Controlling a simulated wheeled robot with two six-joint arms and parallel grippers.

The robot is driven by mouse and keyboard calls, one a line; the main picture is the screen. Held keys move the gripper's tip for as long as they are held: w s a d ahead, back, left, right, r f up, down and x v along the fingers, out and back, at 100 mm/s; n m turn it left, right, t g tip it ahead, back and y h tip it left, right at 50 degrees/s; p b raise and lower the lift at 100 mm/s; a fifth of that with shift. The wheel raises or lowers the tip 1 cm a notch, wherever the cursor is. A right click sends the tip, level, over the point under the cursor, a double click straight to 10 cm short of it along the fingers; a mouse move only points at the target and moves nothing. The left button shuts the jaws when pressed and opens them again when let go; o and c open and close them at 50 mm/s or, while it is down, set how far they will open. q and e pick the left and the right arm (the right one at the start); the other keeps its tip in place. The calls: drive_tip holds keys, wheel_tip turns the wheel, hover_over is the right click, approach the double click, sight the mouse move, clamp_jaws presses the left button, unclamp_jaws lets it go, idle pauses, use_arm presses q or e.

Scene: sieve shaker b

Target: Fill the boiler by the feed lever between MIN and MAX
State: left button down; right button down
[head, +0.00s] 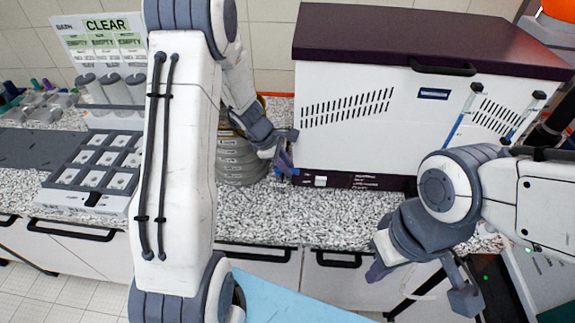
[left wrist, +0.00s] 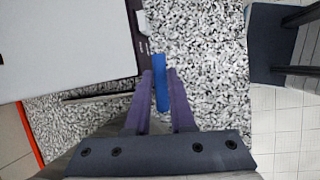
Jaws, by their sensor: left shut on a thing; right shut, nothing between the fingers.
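The boiler appears to be the white housing (head: 345,115) with a dark lid at the back right. Two slanted tubes are on its front; the left tube (head: 463,117) shows blue, the right tube (head: 517,117) less clearly. MIN and MAX marks are too small to read. My left gripper (head: 285,167) is at the housing's lower left front corner. In the left wrist view its purple fingers are shut on a blue lever (left wrist: 160,75), beside the housing's dark base edge. My right gripper (head: 378,271) is shut and empty, in front of the counter at the right.
A stack of round grey sieves (head: 240,160) stands left of the housing, partly behind my left arm. A grey tray of white squares (head: 100,160) and a sign reading CLEAR (head: 105,27) are at the left. Speckled counter (head: 340,208) before the housing is bare.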

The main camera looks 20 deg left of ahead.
use_arm(q)
drive_tip(key=shift+s+a+m+g+h, duration=0.1)
drive_tip(key=shift+s+m+g+h, duration=0.2)
drive_tip(key=shift+m, duration=0.55)
drive_tip(key=shift+s+m+g+h, duration=0.1)
drive_tip(key=shift+m+g, duration=0.25)
drive_tip(key=shift+m, duration=0.55)
drive_tip(key=shift+s+a+m+g+h, duration=0.15)
drive_tip(key=shift+m+g, duration=0.2)
drive_tip(key=shift+m, duration=0.5)
drive_tip(key=shift+d, duration=0.1)
drive_tip(key=c, duration=0.8)
unclamp_jaws()
drive_tip(key=shift+o, duration=0.2)
